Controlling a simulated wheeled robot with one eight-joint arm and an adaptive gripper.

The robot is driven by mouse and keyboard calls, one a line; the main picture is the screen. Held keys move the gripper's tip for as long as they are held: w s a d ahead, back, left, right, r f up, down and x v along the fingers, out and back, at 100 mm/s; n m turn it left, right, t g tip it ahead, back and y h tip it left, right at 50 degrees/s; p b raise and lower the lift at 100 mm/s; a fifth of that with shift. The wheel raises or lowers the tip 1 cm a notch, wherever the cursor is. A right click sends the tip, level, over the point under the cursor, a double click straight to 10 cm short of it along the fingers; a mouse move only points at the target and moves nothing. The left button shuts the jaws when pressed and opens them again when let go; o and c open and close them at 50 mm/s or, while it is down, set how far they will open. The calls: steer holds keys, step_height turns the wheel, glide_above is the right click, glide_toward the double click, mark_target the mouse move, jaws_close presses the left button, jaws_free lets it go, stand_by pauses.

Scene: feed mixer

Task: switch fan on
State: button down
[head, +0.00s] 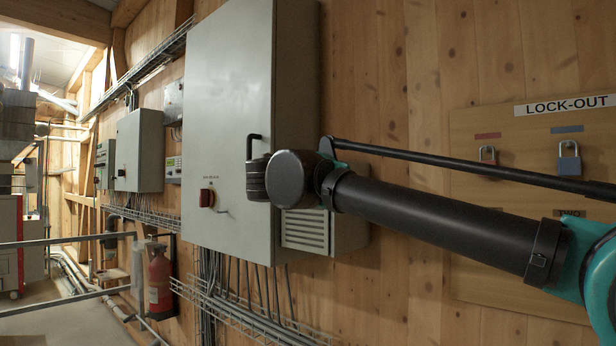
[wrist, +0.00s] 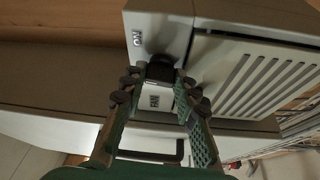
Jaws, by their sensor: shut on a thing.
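In the wrist view, my gripper (wrist: 157,84) has its two fingers closed on either side of the fan switch (wrist: 160,71), a dark block with a white FAN label (wrist: 155,99). The switch is on a pale box (wrist: 160,32) with a slotted vent panel. An ON mark (wrist: 137,38) is on the box beyond the switch. In the head view, the vented box (head: 318,230) is partly behind my arm at the side of a large grey cabinet (head: 228,120). The switch and my fingers are hidden there.
The cabinet has a black handle (head: 252,145) and a red rotary switch (head: 207,198). A lock-out board (head: 500,250) with padlocks is at right. Cables and a wire tray (head: 250,318) run below the cabinet. A fire extinguisher (head: 160,282) and rails are at left.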

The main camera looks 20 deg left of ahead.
steer(key=m+t, duration=0.1)
steer(key=m, duration=0.1)
steer(key=m+h, duration=0.1)
steer(key=m, duration=0.2)
steer(key=shift+f+t, duration=0.2)
steer(key=shift+t, duration=0.2)
steer(key=shift+m, duration=0.5)
steer(key=c, duration=1.2)
jaws_free()
steer(key=shift+o, duration=0.2)
steer(key=v, duration=1.2)
steer(key=shift+a, duration=0.15)
steer(key=shift+f, duration=0.1)
